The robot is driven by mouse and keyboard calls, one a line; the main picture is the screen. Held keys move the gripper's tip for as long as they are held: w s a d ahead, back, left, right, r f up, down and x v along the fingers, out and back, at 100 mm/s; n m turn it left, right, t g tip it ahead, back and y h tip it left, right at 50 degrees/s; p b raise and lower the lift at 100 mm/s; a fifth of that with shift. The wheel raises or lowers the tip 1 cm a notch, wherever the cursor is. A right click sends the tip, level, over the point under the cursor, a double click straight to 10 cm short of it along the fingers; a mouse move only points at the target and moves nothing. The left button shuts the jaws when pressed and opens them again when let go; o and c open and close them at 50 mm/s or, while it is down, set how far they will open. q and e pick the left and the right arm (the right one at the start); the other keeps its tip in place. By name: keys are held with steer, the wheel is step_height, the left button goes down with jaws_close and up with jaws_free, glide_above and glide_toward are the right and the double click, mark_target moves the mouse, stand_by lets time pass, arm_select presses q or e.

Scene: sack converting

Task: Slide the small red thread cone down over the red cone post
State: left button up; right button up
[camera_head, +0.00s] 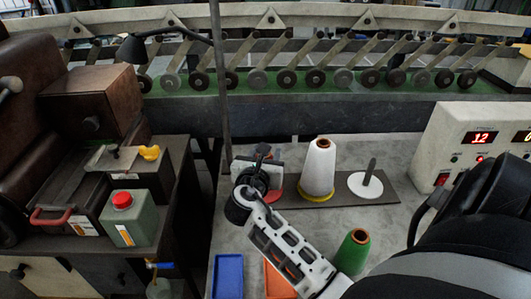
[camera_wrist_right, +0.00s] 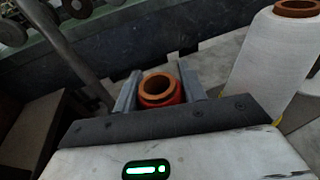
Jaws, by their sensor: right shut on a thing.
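My right gripper (camera_head: 258,172) reaches up from the lower right to the left end of the dark post board (camera_head: 396,196). In the right wrist view its two grey fingers (camera_wrist_right: 160,82) are shut on the small red thread cone (camera_wrist_right: 162,97), which has a brown open top and looks upright. A red base disc (camera_head: 277,193) shows just right of the fingers, partly covered. The red post is not clearly visible, and I cannot tell whether the cone is around it. My left gripper is not in view.
A white thread cone (camera_head: 319,168) stands on a yellow disc, right of the fingers, and also in the wrist view (camera_wrist_right: 272,65). A bare grey post (camera_head: 371,170) stands on a white disc. A green cone (camera_head: 353,250), a blue tray (camera_head: 229,275) and an orange tray (camera_head: 277,283) are nearer.

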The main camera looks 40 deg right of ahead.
steer(key=shift+f, duration=0.45)
steer(key=o, duration=1.2)
